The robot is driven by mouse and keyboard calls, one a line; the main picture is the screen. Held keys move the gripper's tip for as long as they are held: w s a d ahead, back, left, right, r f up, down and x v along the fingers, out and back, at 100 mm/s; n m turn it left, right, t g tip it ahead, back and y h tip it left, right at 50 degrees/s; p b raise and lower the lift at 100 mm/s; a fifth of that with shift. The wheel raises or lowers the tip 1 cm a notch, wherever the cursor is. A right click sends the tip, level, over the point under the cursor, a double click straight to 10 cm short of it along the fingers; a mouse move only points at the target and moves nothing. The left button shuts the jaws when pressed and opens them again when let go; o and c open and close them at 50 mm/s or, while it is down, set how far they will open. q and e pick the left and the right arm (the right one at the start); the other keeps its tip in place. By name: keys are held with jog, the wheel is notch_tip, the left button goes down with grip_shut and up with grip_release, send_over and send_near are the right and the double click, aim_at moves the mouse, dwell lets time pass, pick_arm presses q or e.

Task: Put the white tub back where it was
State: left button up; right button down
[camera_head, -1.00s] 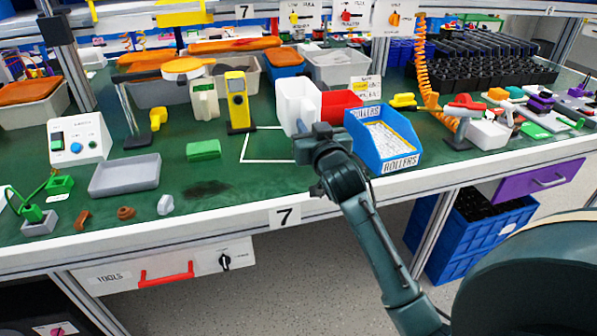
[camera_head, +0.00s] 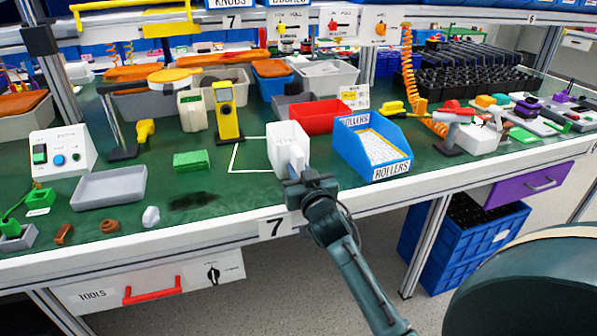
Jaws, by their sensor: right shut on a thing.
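The white tub (camera_head: 287,139) is an open-topped white bin at the middle of the bench. My right gripper (camera_head: 297,178) is at its near side, shut on the tub's near wall. The tub looks upright and covers the right part of a white outlined square (camera_head: 234,157) on the green mat. I cannot tell whether its base touches the mat. The red bin (camera_head: 322,118) is behind it to the right, and the blue rollers bin (camera_head: 391,168) is to its right. My left gripper is not in view.
A yellow device (camera_head: 228,115) stands behind the outline on the left. A green block (camera_head: 190,160) and a grey tray (camera_head: 108,187) lie further left. A grey bin (camera_head: 287,101) is behind the tub. The mat inside the outline's left part is clear.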

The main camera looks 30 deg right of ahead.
jog(key=shift+f, duration=0.1)
jog(key=c, duration=1.3)
grip_release()
jog(key=shift+r, duration=0.2)
jog(key=p+v, duration=0.1)
jog(key=v, duration=1)
jog(key=s+a+f+n+g+y, duration=0.1)
jog(key=s+a+f+n+y, duration=0.1)
jog(key=s+a, duration=0.6)
jog(key=s+a+f+n+g+y, duration=0.2)
jog(key=s+a+f+y, duration=0.3)
jog(key=s+a, duration=0.3)
jog(key=shift+s+n+y, duration=0.5)
jog(key=shift+s+y, duration=0.3)
jog(key=shift+y, duration=0.1)
